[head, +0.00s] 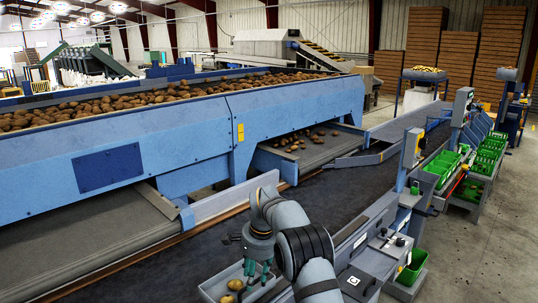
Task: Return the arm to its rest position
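My arm, grey with a black ribbed joint, rises from the bottom centre of the head view and bends over to the left. My gripper (258,276) hangs from its end with teal fingers pointing down. The fingers stand apart with a gap between them, and I see nothing held in it. It is above or beside a light grey tray (212,291) at the bottom edge. A potato (235,285) lies in the tray, left of the fingers, and another (227,299) lies below it. The tray's lower part is cut off by the picture edge.
A dark belt (330,195) runs behind my arm. A blue grader (180,130) carries many potatoes on top, and a few lie on its side chute (310,150). A grey bench (375,262) stands right of my arm, with green crates (443,167) beyond it.

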